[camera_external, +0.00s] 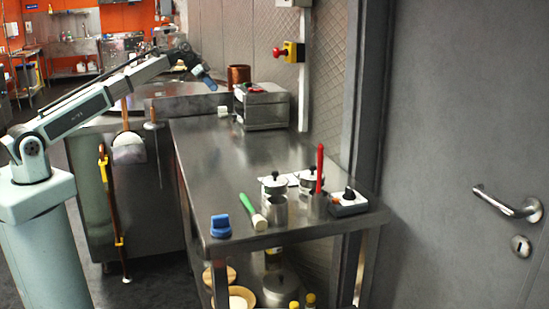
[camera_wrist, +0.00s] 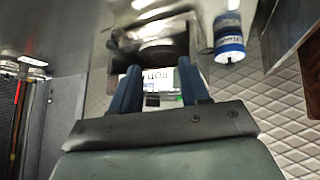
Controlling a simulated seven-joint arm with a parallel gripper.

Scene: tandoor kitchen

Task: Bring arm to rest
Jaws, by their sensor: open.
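My arm reaches from its base at the left toward the back of the kitchen. My gripper (camera_external: 207,80) is raised in the air, with its blue fingers pointing down to the right, and looks to be near the far end of the steel table. In the wrist view my gripper (camera_wrist: 158,73) shows two dark blue fingers spread apart. Nothing is held between them; a white lettered label shows in the background beyond the gap.
A steel table (camera_external: 205,165) carries a metal box appliance (camera_external: 262,107), a copper pot (camera_external: 238,75), a blue object (camera_external: 220,226), a green-handled tool (camera_external: 248,204) and lidded canisters. A grey door (camera_external: 465,130) stands at right. A blue-and-white can (camera_wrist: 229,38) shows in the wrist view.

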